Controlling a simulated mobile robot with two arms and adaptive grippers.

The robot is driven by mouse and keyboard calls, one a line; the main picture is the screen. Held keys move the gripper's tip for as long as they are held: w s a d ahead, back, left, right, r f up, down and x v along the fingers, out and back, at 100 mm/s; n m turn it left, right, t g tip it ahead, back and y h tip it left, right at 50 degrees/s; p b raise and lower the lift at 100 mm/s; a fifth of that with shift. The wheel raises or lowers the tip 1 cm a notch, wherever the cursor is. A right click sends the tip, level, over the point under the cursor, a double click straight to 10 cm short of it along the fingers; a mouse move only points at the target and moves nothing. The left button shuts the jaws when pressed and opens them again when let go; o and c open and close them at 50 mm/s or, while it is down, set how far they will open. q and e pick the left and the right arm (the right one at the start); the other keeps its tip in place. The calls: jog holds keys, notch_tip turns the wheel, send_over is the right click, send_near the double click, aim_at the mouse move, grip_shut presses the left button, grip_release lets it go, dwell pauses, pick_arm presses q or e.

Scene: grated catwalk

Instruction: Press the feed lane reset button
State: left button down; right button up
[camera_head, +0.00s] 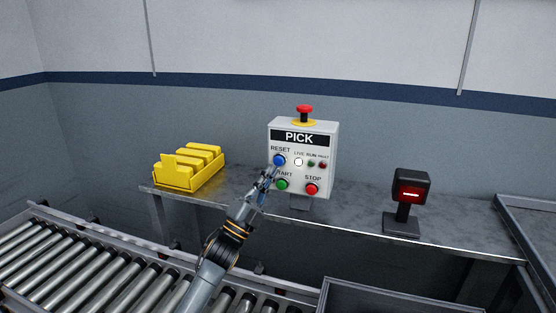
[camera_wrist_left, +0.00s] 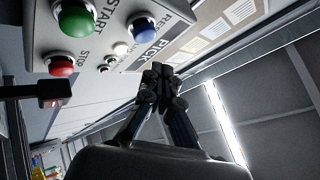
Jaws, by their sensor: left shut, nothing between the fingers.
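A grey control box (camera_head: 327,157) marked PICK stands on the metal bench. Its blue RESET button (camera_head: 279,160) is at the upper left of the panel; it also shows in the left wrist view (camera_wrist_left: 140,27). Below it is the green START button (camera_head: 282,184), with the red STOP button (camera_head: 312,188) to the right. My left gripper (camera_head: 268,174) is shut and empty, its fingertips just below and left of the blue button in the head view. In the left wrist view the closed fingertips (camera_wrist_left: 161,68) are apart from the blue button in the picture. My right gripper is out of view.
A red emergency knob (camera_head: 304,109) tops the box. A yellow bin (camera_head: 190,168) stands left on the bench (camera_head: 353,206), and a black scanner (camera_head: 409,191) with a red light stands right. A roller conveyor (camera_head: 90,270) runs in front.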

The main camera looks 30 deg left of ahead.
pick_arm(q)
jog(key=s, duration=0.3)
jog(key=shift+d+y+p, duration=0.3)
jog(key=shift+p, duration=0.1)
dwell(0.5)
